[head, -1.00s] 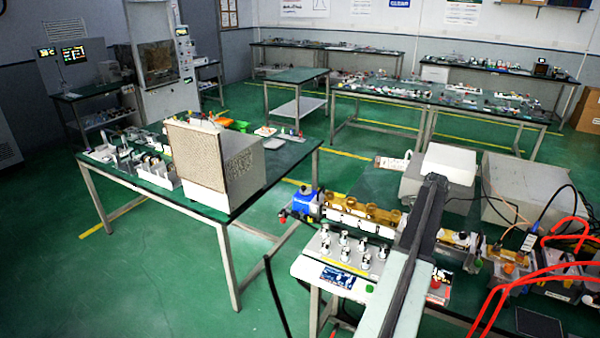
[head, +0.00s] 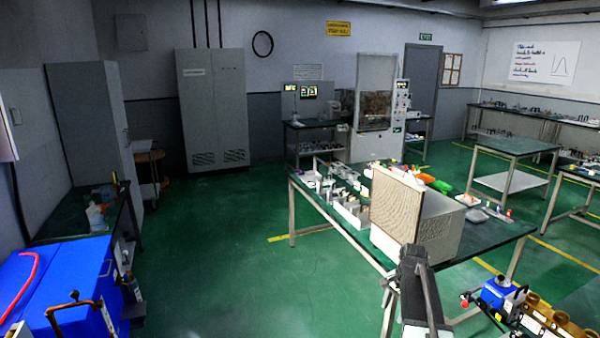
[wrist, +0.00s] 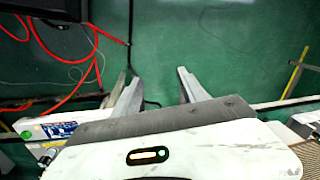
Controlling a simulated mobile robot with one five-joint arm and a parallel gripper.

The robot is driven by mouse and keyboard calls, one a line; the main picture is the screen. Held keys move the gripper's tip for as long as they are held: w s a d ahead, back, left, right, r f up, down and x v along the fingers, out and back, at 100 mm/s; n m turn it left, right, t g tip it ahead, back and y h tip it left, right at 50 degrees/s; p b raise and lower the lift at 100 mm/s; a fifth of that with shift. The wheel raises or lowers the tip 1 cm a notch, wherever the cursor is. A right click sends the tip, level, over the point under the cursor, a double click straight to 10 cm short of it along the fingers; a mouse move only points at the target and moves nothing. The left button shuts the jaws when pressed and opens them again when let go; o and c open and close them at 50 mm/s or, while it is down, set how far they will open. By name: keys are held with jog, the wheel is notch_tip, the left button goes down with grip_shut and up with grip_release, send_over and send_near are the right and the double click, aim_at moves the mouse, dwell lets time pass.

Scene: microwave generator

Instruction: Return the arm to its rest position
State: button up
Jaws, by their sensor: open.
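My gripper (wrist: 157,75) shows in the wrist view with its two grey fingers spread apart. Nothing is between them; only green floor shows there. A part of my arm (head: 418,285) stands at the bottom of the head view, right of centre, in front of the table with the big beige box. The fingers cannot be made out in the head view.
A dark green table (head: 480,237) bears a beige box (head: 440,225) with a mesh front and small parts. A blue box (head: 60,280) sits at lower left. Red cables (wrist: 97,45) show at left in the wrist view. Open green floor (head: 225,225) lies left of the table.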

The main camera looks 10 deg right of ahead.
jog(key=s+a+n, duration=0.2)
jog(key=a+n, duration=0.2)
jog(key=a, duration=1.2)
jog(key=s+a+n+g, duration=0.1)
jog(key=s+a+n, duration=0.8)
jog(key=s, duration=0.3)
jog(key=shift+a+g, duration=0.3)
jog(key=shift+a, duration=0.35)
jog(key=shift+s+f, duration=0.1)
